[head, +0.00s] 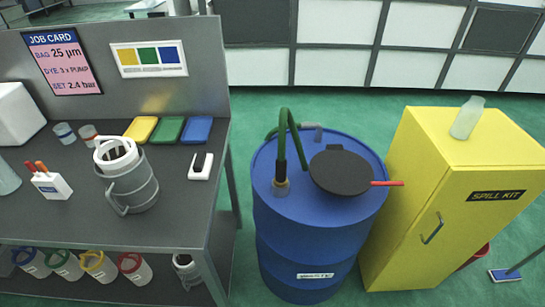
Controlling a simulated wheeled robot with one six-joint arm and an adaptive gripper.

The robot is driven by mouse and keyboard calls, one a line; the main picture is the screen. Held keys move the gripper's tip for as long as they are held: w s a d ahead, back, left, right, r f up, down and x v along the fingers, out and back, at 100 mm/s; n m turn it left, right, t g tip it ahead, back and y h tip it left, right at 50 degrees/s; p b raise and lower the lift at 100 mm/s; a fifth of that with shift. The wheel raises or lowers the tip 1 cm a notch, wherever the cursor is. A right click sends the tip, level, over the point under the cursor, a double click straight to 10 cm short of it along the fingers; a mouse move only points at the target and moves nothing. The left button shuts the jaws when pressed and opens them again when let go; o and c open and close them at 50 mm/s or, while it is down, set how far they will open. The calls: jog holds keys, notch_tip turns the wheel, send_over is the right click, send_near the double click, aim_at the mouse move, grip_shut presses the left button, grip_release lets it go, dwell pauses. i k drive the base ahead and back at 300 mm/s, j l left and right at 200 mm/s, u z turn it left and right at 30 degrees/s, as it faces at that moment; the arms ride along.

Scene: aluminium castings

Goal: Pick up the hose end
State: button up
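A green hose (284,118) arches above the top of a blue drum (304,240) in the middle of the view. A dark sleeve (281,172) at one end of the hose goes down into a brass-coloured fitting (281,187) on the drum's lid. Another stretch of green hose lies at the back left of the lid. A grey piece (318,131) shows near the back rim; I cannot tell whether it is joined to the hose. My gripper is not in view.
A round black lid (340,172) with a red handle (387,184) covers the drum's right side. A yellow spill kit cabinet (430,230) with a bottle (467,118) on top stands right. A grey bench (172,225) with pails and trays stands left. Green floor shows around the drum.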

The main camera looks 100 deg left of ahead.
aim_at(280, 179)
jog(key=u, duration=2.2)
jog(key=z, duration=3.5)
jog(key=u, duration=3.5)
